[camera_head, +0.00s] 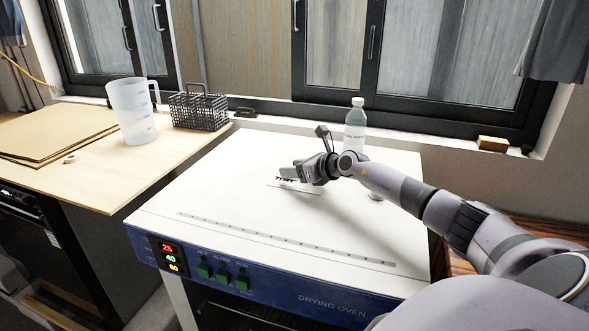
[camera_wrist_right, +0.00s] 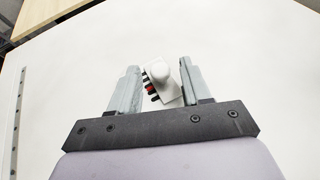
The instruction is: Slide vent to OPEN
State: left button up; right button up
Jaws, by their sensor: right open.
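The drying oven (camera_head: 250,190) has a flat white top and a blue front panel. On its top lies the vent, a small pale plate (camera_head: 300,187) with dark slots, largely hidden by my right gripper (camera_head: 284,173). In the right wrist view, the vent's white round knob (camera_wrist_right: 161,74) stands on a white slider beside several dark slots and a red mark. My right gripper (camera_wrist_right: 159,72) is open, with one finger on each side of the knob. The right finger looks close to the slider; I cannot tell whether it touches. My left gripper is not in view.
A clear bottle (camera_head: 355,125) stands at the oven's back, behind my right arm. A measuring jug (camera_head: 130,112) and a black wire basket (camera_head: 198,110) stand on the wooden table at left.

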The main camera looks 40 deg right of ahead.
jog(key=shift+w, duration=0.1)
grip_shut()
jog(key=s+d, duration=0.1)
jog(key=s, duration=0.2)
jog(key=s+d+b, duration=0.1)
jog(key=s, duration=0.1)
jog(key=shift+s+d+f, duration=0.1)
jog(key=shift+s+d, duration=0.05)
jog(key=shift+d, duration=0.2)
jog(key=shift+s+d, duration=0.15)
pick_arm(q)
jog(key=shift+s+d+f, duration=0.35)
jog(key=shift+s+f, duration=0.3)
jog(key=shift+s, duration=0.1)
pick_arm(e)
grip_release()
jog(key=shift+s, duration=0.1)
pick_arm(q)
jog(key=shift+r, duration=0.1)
